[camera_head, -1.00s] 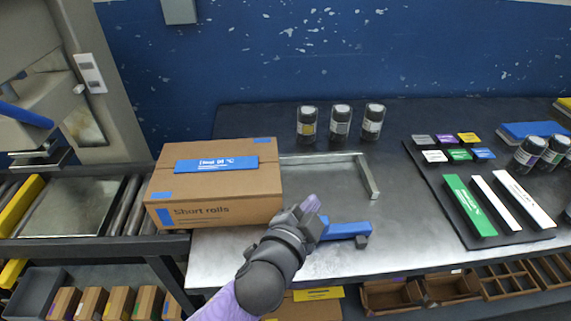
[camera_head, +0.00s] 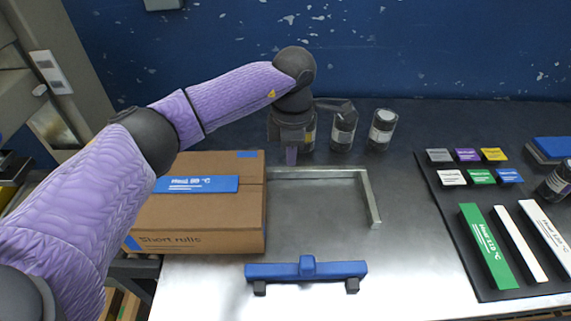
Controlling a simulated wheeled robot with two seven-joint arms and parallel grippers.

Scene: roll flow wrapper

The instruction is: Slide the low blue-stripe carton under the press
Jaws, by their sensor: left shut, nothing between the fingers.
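The low brown carton (camera_head: 215,225) with blue stripes, a blue label and "Short rolls" on its front sits at the left of the metal table. Part of its left side is hidden by my left arm. The grey press (camera_head: 45,45) shows only in part at the upper left; the space under it is mostly out of view. My left gripper (camera_head: 291,156) is shut and empty, pointing down just beyond the carton's far right corner, in front of the dark-lidded jars. Contact with the carton cannot be told. My right gripper is not in view.
A metal angle frame (camera_head: 373,200) lies right of the carton. A blue bar with black feet (camera_head: 306,270) lies near the front. Several jars (camera_head: 381,130) stand at the back. A dark mat (camera_head: 450,225) with coloured blocks is at the right. The middle is clear.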

